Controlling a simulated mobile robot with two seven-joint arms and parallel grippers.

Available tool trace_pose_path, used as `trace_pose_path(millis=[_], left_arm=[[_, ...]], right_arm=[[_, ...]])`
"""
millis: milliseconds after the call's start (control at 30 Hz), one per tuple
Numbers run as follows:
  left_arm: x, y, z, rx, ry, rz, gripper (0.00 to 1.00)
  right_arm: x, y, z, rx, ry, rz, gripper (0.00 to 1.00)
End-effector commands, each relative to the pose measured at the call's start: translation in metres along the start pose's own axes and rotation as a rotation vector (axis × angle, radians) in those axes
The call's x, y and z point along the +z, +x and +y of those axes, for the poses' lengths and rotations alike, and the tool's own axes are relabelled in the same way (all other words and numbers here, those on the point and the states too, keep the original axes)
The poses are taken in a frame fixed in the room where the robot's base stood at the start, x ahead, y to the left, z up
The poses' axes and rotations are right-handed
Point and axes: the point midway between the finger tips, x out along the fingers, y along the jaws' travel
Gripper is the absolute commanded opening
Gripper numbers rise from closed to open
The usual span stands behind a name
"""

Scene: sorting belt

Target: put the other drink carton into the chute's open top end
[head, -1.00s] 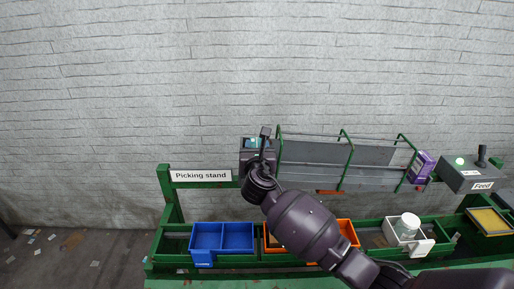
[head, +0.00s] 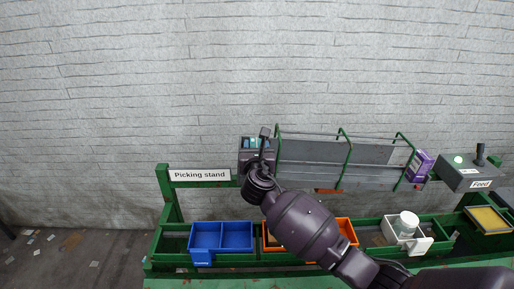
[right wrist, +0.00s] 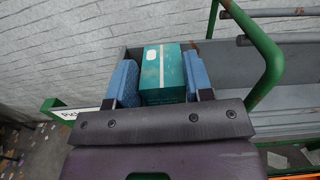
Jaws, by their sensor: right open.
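My right gripper (head: 256,143) is at the left end of the grey railed chute (head: 340,150). In the right wrist view its two blue finger pads are apart, one on each side of a teal carton (right wrist: 162,72) with a white patch. The carton stands between the open fingers, inside the grey walls at that end; its lower part is hidden. In the head view only a little teal shows there. A purple carton (head: 421,164) stands tilted at the chute's right end. My left gripper is not in view.
A grey Feed box (head: 467,172) stands at the right. Green rail hoops rise over the chute.

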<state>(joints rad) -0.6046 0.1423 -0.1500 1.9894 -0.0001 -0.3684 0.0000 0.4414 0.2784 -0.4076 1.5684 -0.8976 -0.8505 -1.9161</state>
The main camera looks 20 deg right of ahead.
Motion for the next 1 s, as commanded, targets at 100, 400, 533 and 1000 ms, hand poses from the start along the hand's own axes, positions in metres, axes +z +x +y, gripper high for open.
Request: trace_pose_path(millis=[100,400,533,1000], left_arm=[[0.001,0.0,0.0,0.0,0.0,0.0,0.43],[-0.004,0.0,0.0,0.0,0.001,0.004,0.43],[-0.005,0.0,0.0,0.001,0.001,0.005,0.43],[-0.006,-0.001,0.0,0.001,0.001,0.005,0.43]], right_arm=[[-0.013,-0.004,0.002,0.004,-0.01,0.025,0.53],[-0.001,-0.035,0.002,0.007,-0.007,0.022,0.53],[0.001,-0.061,0.001,0.006,-0.007,0.02,0.53],[0.006,-0.12,0.001,0.002,-0.005,0.011,0.53]])
